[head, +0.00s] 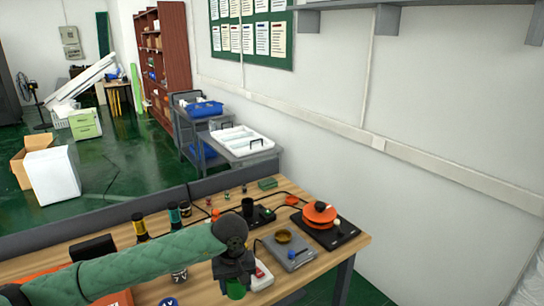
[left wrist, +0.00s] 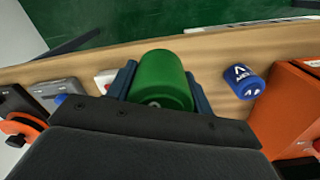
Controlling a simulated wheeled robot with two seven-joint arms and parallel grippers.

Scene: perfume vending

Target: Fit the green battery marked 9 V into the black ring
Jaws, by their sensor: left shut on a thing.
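My left gripper (head: 234,280) is shut on a green battery (head: 236,291) and holds it over the front part of the wooden table. In the left wrist view the green battery (left wrist: 160,78) lies between the two fingers of the gripper (left wrist: 163,90), and no 9 V mark shows on the side in view. A black round holder (head: 247,205) stands on a black base behind the gripper in the head view, apart from the battery. I cannot tell for sure whether it is the black ring. My right gripper is not in view.
A grey device with a brass dish (head: 283,237) and a black unit with orange discs (head: 320,213) stand to the right. A blue battery (left wrist: 243,81) and an orange box (left wrist: 290,105) are nearby. Bottles line the back.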

